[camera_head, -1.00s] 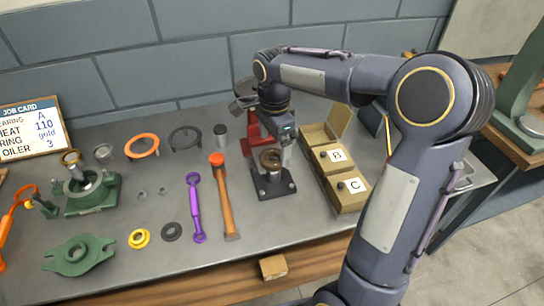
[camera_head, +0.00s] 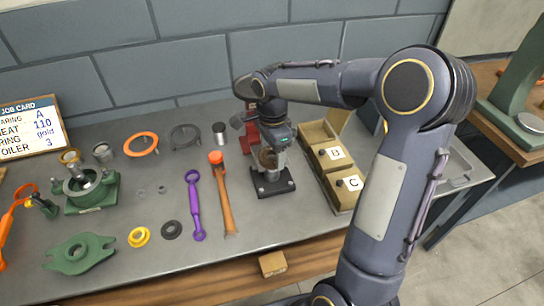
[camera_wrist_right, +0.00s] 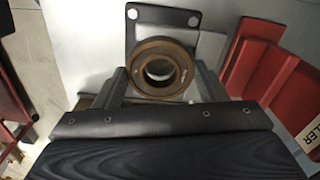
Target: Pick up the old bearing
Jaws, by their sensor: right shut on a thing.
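The old bearing (camera_head: 267,160) is a rusty brown ring at the black stand (camera_head: 272,186) right of the hammer. My right gripper (camera_head: 270,157) is shut on the bearing, coming from behind and above. In the right wrist view the bearing (camera_wrist_right: 141,74) sits between the two fingers, with a bright round opening in its middle. Part of the stand's black plate (camera_wrist_right: 163,14) shows beyond it. I cannot tell whether the bearing is clear of the stand. My left gripper is not in view.
The wooden box with lids B and C (camera_head: 335,165) is close on the right. A red tool (camera_head: 251,136) stands just behind the gripper. The orange-headed hammer (camera_head: 224,195) and purple wrench (camera_head: 195,205) lie to the left. The front strip of the bench is mostly clear.

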